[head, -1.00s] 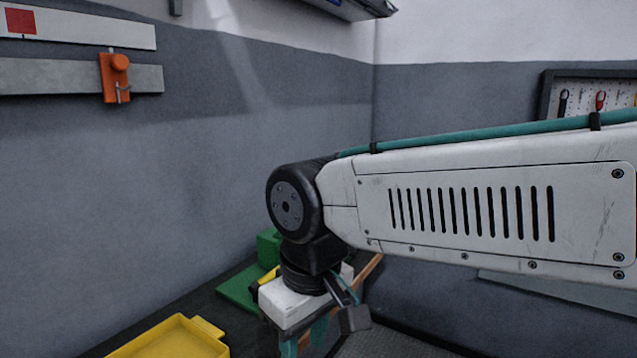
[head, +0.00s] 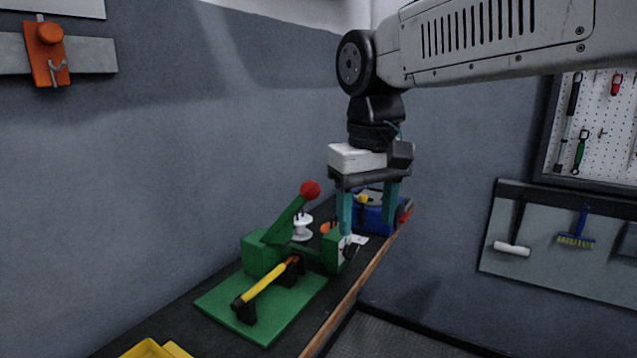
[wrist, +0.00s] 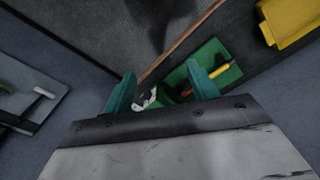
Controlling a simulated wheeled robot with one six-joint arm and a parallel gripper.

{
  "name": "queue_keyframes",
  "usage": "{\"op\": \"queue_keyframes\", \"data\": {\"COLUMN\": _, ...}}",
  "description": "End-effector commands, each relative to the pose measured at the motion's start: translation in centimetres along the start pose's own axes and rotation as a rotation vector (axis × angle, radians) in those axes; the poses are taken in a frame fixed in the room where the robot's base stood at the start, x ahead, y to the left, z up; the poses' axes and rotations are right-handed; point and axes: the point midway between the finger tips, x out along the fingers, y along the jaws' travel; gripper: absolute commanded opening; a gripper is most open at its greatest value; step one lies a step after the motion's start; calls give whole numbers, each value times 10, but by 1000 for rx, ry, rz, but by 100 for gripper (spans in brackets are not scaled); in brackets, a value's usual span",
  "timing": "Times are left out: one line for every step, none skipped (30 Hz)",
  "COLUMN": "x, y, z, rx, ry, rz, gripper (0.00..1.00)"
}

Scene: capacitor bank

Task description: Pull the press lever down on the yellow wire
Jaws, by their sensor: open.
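The green press (head: 263,252) stands on a green base plate (head: 285,318) on the dark bench. Its lever (head: 285,220) slants up to the right and ends in a red ball knob (head: 310,190). The yellow wire (head: 265,283) lies along the press, its near end in a black support. My gripper (head: 367,212) is open and empty, pointing down, to the right of the red knob and beyond the press. In the wrist view, the base plate (wrist: 232,72) and yellow wire (wrist: 219,71) show partly behind the teal fingers; I cannot make out the red knob there.
A white spool (head: 301,228) stands behind the press, and a blue box (head: 374,218) lies behind my fingers. A yellow tray (head: 150,350) is at the near end of the bench. The grey wall runs close along the left. The bench's brown edge (head: 345,303) is on the right.

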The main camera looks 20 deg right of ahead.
Motion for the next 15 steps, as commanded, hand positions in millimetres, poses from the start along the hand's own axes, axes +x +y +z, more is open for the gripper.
{"op": "queue_keyframes", "data": {"x": -13, "y": -3, "z": -30, "rx": -5, "ry": -13, "rz": 5, "gripper": 58}}
{"op": "queue_keyframes", "data": {"x": -20, "y": -4, "z": -46, "rx": -6, "ry": -18, "rz": 8, "gripper": 58}}
{"op": "queue_keyframes", "data": {"x": -28, "y": -6, "z": -66, "rx": -9, "ry": -25, "rz": 13, "gripper": 58}}
{"op": "queue_keyframes", "data": {"x": -34, "y": -8, "z": -80, "rx": -10, "ry": -30, "rz": 16, "gripper": 58}}
{"op": "queue_keyframes", "data": {"x": -38, "y": -10, "z": -94, "rx": -11, "ry": -34, "rz": 20, "gripper": 58}}
{"op": "queue_keyframes", "data": {"x": -43, "y": -12, "z": -110, "rx": -11, "ry": -41, "rz": 24, "gripper": 58}}
{"op": "queue_keyframes", "data": {"x": -46, "y": -14, "z": -122, "rx": -11, "ry": -44, "rz": 27, "gripper": 58}}
{"op": "queue_keyframes", "data": {"x": -49, "y": -15, "z": -132, "rx": -12, "ry": -48, "rz": 30, "gripper": 58}}
{"op": "queue_keyframes", "data": {"x": -52, "y": -17, "z": -144, "rx": -13, "ry": -52, "rz": 33, "gripper": 58}}
{"op": "queue_keyframes", "data": {"x": -54, "y": -19, "z": -151, "rx": -13, "ry": -53, "rz": 35, "gripper": 58}}
{"op": "queue_keyframes", "data": {"x": -55, "y": -20, "z": -158, "rx": -14, "ry": -56, "rz": 36, "gripper": 58}}
{"op": "queue_keyframes", "data": {"x": -56, "y": -21, "z": -165, "rx": -14, "ry": -59, "rz": 38, "gripper": 58}}
{"op": "queue_keyframes", "data": {"x": -57, "y": -22, "z": -169, "rx": -14, "ry": -59, "rz": 39, "gripper": 58}}
{"op": "queue_keyframes", "data": {"x": -57, "y": -23, "z": -172, "rx": -14, "ry": -60, "rz": 40, "gripper": 58}}
{"op": "queue_keyframes", "data": {"x": -57, "y": -23, "z": -176, "rx": -13, "ry": -61, "rz": 41, "gripper": 58}}
